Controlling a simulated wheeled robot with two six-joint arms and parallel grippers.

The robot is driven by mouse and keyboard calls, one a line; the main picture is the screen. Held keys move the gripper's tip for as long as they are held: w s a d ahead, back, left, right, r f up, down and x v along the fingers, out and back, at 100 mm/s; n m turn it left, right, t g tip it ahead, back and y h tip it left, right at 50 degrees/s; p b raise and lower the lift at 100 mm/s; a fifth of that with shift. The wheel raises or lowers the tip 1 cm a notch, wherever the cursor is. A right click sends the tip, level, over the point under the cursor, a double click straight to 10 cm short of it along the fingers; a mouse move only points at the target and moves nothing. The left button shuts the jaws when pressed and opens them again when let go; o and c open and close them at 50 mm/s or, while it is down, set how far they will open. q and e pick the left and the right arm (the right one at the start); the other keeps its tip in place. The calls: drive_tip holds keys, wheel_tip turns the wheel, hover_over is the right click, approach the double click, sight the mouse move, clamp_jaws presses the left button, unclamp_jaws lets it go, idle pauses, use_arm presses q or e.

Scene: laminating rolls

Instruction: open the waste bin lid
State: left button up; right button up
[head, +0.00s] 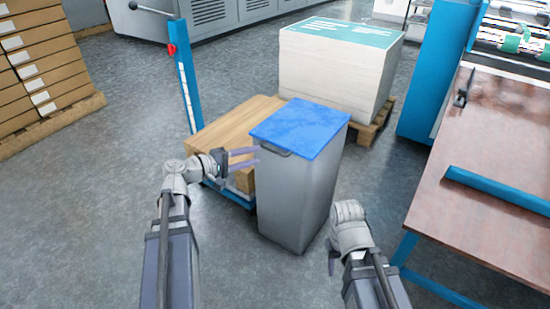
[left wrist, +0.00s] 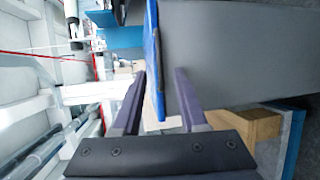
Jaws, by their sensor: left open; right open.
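The waste bin (head: 298,200) is a tall grey box standing upright on the floor in the middle of the head view. Its blue lid (head: 303,128) lies flat and shut on top, with a dark handle (head: 275,150) at the near left edge. My left gripper (head: 257,157) is open at that edge, fingers pointing at the bin. In the left wrist view the lid's blue edge (left wrist: 156,60) shows between the open fingers (left wrist: 160,85), with the grey bin wall (left wrist: 240,45) to the right; I cannot tell whether they touch. My right gripper (head: 332,264) is low, right of the bin, empty.
A pallet truck (head: 190,80) with a brown stack (head: 235,120) stands close behind the bin at left. A white paper stack (head: 335,75) on a pallet is behind. A brown-topped table (head: 480,170) is at right. Floor is clear at front left.

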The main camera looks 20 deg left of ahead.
sight(273, 151)
use_arm(q)
drive_tip(key=shift+b+x, duration=0.7)
drive_tip(key=shift+x, duration=3.2)
drive_tip(key=shift+c, duration=0.3)
drive_tip(key=c, duration=0.6)
drive_tip(key=shift+f, duration=0.1)
clamp_jaws()
drive_tip(key=shift+s, duration=0.2)
